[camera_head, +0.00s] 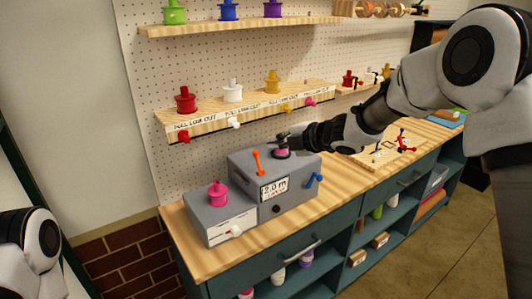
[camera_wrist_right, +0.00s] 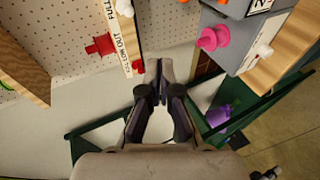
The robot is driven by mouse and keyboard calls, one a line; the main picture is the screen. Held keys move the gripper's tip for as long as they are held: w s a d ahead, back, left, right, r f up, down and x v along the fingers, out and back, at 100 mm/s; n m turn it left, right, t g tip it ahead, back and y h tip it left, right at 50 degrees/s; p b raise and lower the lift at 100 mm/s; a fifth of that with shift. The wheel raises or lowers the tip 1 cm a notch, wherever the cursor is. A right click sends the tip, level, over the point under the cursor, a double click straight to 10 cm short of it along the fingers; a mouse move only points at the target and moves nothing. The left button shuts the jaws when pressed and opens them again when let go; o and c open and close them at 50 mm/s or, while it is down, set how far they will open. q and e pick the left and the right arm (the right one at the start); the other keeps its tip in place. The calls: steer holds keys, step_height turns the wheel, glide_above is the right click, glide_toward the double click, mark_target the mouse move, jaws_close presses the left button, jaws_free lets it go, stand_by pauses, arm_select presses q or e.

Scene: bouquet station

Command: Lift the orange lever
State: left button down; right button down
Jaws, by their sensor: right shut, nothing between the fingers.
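The orange lever (camera_head: 257,162) stands upright, leaning slightly, on top of the grey box (camera_head: 240,167) near its left front in the head view. My right gripper (camera_head: 281,139) is shut and empty. In the head view it appears above the box, a little right of and beyond the lever, with a gap between them. In the right wrist view the fingers (camera_wrist_right: 160,70) meet with nothing between them; a small orange part shows at the top edge, and I cannot tell whether it is the lever. My left gripper is out of view.
A dark and pink knob (camera_head: 282,153) sits on the box close to my right gripper. A blue lever (camera_head: 314,180) is on the box's right side. A lower grey box (camera_head: 219,220) with a pink spool (camera_head: 217,194) stands left. A wooden shelf (camera_head: 250,107) with spools hangs behind.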

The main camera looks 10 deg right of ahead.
steer(key=s+a+f+m+g+b, duration=0.15)
steer(key=s+f, duration=0.35)
steer(key=f, duration=0.7)
steer(key=s+f+m+g+h+b, duration=0.1)
steer(key=s+f+m+g, duration=0.3)
steer(key=f, duration=0.8)
steer(key=s+f+g+b, duration=0.1)
steer(key=s+f, duration=0.5)
steer(key=f, duration=0.6)
steer(key=s+d+f+m+g+h+b, duration=0.15)
steer(key=s+f+m, duration=0.35)
steer(key=s, duration=0.5)
steer(key=s+a+f+m+g+h, duration=0.1)
steer(key=s+f+m+g, duration=0.15)
steer(key=s+f, duration=0.55)
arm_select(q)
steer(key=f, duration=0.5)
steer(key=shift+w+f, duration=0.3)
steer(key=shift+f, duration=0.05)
arm_select(e)
steer(key=s+d+r+m+h, duration=0.1)
steer(key=s+d+m+h, duration=0.2)
steer(key=s+d+m, duration=0.3)
steer(key=s+m, duration=0.5)
steer(key=shift+h, duration=0.35)
